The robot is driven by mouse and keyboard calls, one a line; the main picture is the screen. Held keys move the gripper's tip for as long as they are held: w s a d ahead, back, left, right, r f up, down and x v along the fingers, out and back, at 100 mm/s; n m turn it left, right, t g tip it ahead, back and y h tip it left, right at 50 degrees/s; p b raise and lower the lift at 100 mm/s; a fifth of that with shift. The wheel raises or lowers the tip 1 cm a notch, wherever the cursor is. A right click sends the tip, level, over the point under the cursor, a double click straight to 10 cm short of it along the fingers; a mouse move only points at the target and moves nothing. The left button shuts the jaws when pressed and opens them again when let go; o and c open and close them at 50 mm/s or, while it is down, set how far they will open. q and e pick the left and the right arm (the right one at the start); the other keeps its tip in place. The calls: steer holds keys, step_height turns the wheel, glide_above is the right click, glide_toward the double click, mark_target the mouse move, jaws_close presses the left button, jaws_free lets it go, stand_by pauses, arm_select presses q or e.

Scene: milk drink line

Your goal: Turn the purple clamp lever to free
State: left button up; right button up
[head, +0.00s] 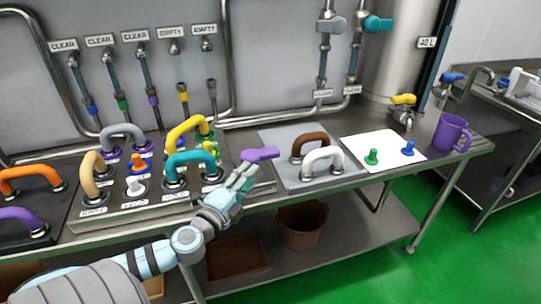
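The purple clamp lever (260,155) shows at the middle of the table, just right of the rack with the coloured pipe bends. It points to the right and lies roughly level. My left gripper (247,172) reaches up from below, with its fingertips just under and in front of the lever. The fingers look close together, but the view is too small to show whether they are apart or touch the lever. The lever's mount is partly hidden behind the gripper. My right gripper is not in view.
Left of the gripper stands the rack (133,215) with several coloured bends. To the right are a grey plate (327,181) with brown and white handles, a white mat (417,163) with green and blue plugs, and a purple mug (450,132).

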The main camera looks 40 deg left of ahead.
mark_target(266, 158)
arm_select(q)
steer(key=w+p, duration=0.1)
steer(key=w, duration=0.3)
steer(key=w+a+p, duration=0.1)
steer(key=w, duration=0.3)
steer(key=w+a+p, duration=0.1)
steer(key=w, duration=0.3)
steer(key=shift+w+a, duration=0.1)
jaws_close()
